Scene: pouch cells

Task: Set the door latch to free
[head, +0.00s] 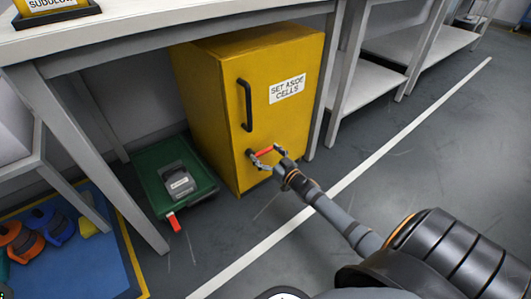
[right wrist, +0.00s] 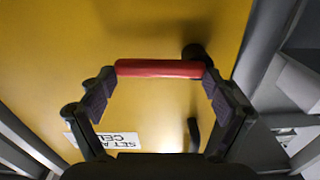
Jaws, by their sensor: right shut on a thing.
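The yellow cabinet (head: 210,110) labelled "SET ASIDE CELLS" stands under the bench with its door closed. A black vertical door handle (head: 246,105) is on the door's left side. The red door latch (head: 264,153) is below it, on a dark pivot, its bar close to horizontal in the head view. My right gripper (head: 268,158) is shut on the latch. In the right wrist view the red latch bar (right wrist: 160,68) spans between the two fingers, with a finger pad at each end. My left gripper is not in view.
A green cart (head: 150,180) with a grey device (head: 177,181) and a red tab stands left of the cabinet. A blue mat (head: 75,265) with coloured reels lies lower left. Bench legs flank the cabinet. The floor in front of the door is clear, with a white line.

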